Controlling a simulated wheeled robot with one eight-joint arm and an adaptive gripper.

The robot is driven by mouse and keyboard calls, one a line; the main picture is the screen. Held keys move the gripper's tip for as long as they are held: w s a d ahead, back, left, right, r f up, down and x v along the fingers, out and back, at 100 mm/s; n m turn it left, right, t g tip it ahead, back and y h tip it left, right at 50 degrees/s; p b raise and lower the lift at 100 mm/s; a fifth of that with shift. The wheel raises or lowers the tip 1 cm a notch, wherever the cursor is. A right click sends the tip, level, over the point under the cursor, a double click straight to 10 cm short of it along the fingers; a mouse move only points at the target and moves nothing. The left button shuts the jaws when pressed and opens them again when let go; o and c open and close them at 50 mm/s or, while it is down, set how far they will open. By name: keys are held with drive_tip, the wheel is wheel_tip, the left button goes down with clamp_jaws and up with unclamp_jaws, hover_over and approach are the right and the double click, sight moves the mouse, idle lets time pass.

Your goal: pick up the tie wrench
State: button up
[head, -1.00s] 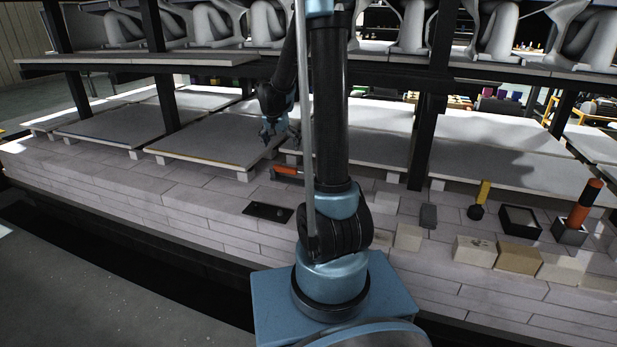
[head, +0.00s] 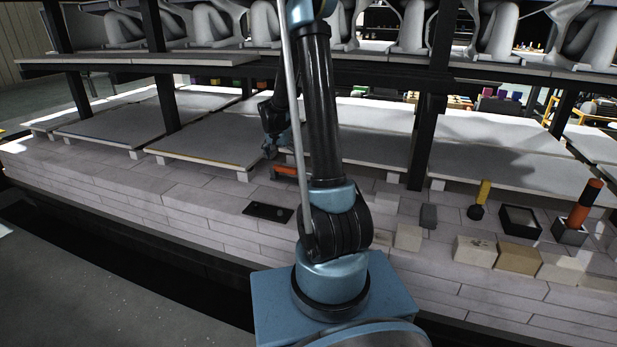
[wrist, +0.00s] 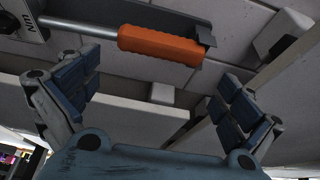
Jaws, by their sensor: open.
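The tie wrench has an orange grip (wrist: 160,46) in the upper middle of the wrist view, with a grey metal shaft running left to a dark marked piece. In the head view its orange grip (head: 286,171) lies on the pale brick deck, partly hidden behind my arm. My gripper (wrist: 153,82) is open and empty. Its two blue-padded fingers stand apart on either side, with the wrench grip beyond them and not between them. In the head view my gripper (head: 275,147) hangs just above and left of the orange grip, near the shelf's front edge.
Pale slabs (head: 210,138) on small blocks lie behind the wrench, with dark posts (head: 427,140) between them. A dark plate (head: 268,211) lies in front. To the right are a black tray (head: 519,222), an orange-and-black cylinder (head: 585,203) and several pale blocks (head: 475,250).

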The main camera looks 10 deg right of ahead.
drive_tip(key=shift+s+x, duration=0.15)
drive_tip(key=shift+x, duration=1.15)
drive_tip(key=shift+s+x, duration=0.1)
drive_tip(key=shift+x, duration=1.25)
drive_tip(key=shift+a, duration=0.1)
